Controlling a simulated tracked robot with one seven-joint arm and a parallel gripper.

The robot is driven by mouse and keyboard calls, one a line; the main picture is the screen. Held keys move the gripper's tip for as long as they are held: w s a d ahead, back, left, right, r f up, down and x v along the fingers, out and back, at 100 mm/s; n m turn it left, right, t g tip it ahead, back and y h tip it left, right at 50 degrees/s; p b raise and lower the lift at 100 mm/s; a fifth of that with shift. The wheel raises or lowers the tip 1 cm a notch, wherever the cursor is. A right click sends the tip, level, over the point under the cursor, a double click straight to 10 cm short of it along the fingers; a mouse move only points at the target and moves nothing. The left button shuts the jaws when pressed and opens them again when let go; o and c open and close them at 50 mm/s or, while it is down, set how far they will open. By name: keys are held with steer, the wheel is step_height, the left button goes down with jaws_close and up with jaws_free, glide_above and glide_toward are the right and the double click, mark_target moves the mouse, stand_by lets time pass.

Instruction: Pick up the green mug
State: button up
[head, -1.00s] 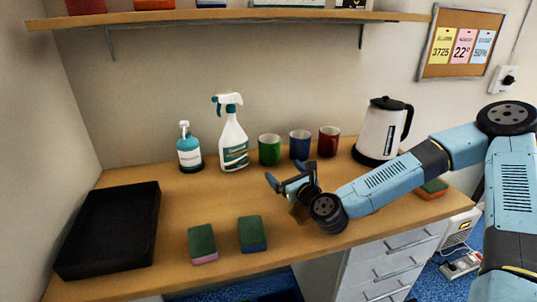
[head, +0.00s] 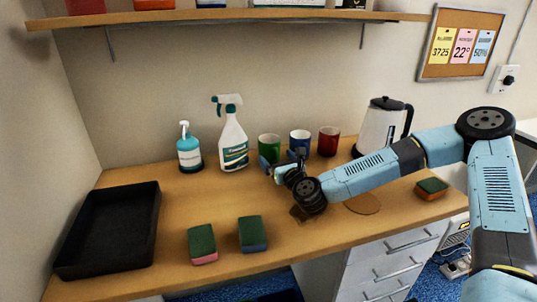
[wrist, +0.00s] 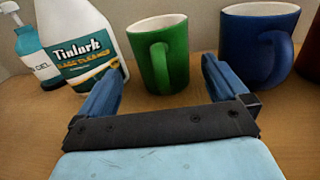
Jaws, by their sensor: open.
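The green mug (head: 268,147) stands upright on the wooden desk, left of the blue mug (head: 299,142) and red mug (head: 328,141). My gripper (head: 285,160) is open and empty, just in front of the green and blue mugs. In the wrist view the green mug (wrist: 152,50) is ahead, between and beyond my two blue fingertips (wrist: 158,78), its handle facing me. The blue mug (wrist: 250,50) is beyond the right finger. In the head view my gripper hides the lower parts of the green and blue mugs.
A spray bottle (head: 233,143) stands close left of the green mug, with a gel pump bottle (head: 189,150) beside it. A kettle (head: 380,127) is at the right. A black tray (head: 75,262) and several sponges (head: 202,243) lie around the desk. A shelf (head: 230,17) hangs above.

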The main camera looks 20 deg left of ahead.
mark_target(272, 151)
steer(key=shift+x, duration=2.65)
steer(key=shift+d, duration=0.1)
steer(key=shift+c, duration=0.2)
steer(key=c, duration=1)
steer(key=shift+c, duration=0.5)
steer(key=shift+r, duration=0.15)
